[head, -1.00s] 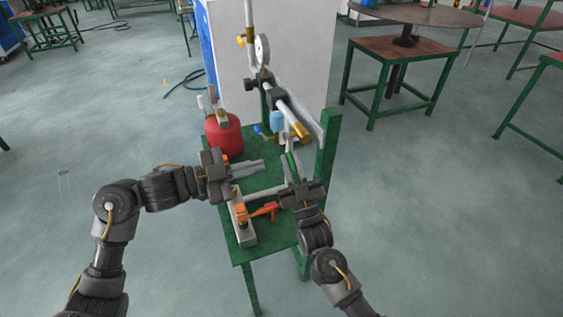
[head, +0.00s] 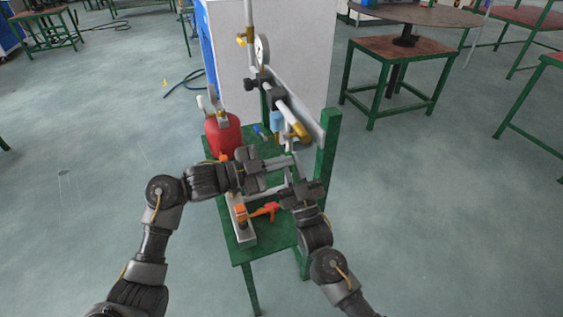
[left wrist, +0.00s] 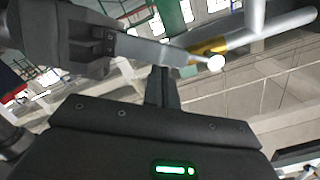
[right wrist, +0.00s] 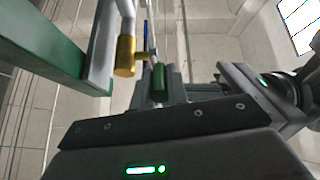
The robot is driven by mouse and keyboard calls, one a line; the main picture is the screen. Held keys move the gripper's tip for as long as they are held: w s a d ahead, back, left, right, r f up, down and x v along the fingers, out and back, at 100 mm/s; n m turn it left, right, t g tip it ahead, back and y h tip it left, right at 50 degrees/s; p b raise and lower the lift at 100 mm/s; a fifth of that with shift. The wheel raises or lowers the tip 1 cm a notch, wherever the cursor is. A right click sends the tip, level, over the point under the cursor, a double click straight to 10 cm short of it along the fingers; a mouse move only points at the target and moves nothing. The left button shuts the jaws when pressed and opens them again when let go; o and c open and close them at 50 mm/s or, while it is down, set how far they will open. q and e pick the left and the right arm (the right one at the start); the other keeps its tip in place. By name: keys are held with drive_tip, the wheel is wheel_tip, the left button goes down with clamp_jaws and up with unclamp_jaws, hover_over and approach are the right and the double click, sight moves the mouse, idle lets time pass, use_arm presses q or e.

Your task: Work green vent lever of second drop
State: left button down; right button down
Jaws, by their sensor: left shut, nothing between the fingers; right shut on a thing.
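The green vent lever's grip (right wrist: 160,78) shows in the right wrist view, below a brass fitting (right wrist: 125,57) on a pipe. My right gripper (right wrist: 160,88) is shut on it. In the head view, my right gripper (head: 291,169) is under the drop pipe's brass end (head: 300,131), and the lever is largely hidden by the grippers. My left gripper (head: 293,158) is shut and empty, reaching across from the left close to the right fingers. In the left wrist view, the left fingers (left wrist: 162,72) are beside the right gripper's finger. Contact between the grippers cannot be told.
A red tank (head: 222,134) stands at the left back of the green stand (head: 266,232). An orange lever (head: 264,210) lies in front, below the grippers. A green post (head: 328,160) rises at the right. A gauge (head: 262,50) stands above.

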drive_tip(key=shift+f, duration=0.3)
use_arm(q)
drive_tip(key=shift+w+a+f+m, duration=0.15)
drive_tip(key=shift+w+f+m, duration=0.15)
drive_tip(key=shift+f, duration=0.3)
use_arm(e)
drive_tip(key=shift+s+a, duration=0.1)
